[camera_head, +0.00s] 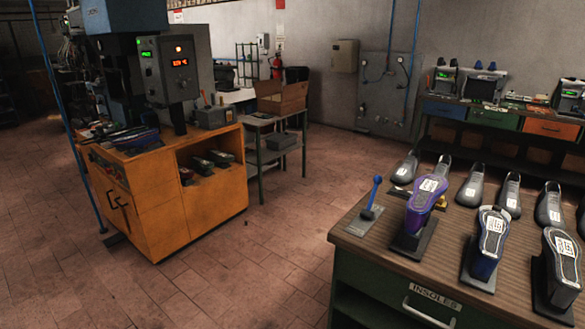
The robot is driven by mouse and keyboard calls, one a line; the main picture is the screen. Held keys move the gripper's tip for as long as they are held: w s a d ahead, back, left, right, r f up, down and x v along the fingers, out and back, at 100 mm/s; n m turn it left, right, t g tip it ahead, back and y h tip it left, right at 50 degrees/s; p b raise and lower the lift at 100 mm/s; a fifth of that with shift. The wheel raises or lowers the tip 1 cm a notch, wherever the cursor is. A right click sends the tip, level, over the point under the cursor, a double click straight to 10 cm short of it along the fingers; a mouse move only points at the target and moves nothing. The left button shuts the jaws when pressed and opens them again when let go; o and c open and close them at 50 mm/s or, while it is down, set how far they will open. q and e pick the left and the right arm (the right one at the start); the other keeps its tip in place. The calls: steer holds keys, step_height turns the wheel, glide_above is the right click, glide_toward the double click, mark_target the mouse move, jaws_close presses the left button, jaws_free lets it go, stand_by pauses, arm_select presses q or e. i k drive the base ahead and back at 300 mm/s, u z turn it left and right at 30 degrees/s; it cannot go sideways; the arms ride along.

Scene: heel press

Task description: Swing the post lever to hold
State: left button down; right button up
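The post lever (373,195) stands at the left end of the workbench on the right. It has a blue ball on top and a thin blue rod, which leans slightly to the right of upright. Its foot sits on a grey plate (361,224). A purple shoe (424,201) is mounted sole up on a black stand just right of the lever, apart from it. The lever's markings are too small to read. Neither of my grippers is in view.
The workbench (345,243) has a green drawer labelled INSOLES (428,306) and holds several more shoes and grey lasts. An orange machine cabinet (219,215) with a control box (168,68) stands at the left.

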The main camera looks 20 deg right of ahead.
mark_target(378, 180)
steer(key=z, duration=0.15)
steer(key=i, duration=1.55)
steer(key=z, duration=1.5)
steer(key=i, duration=0.65)
steer(key=z, duration=0.7)
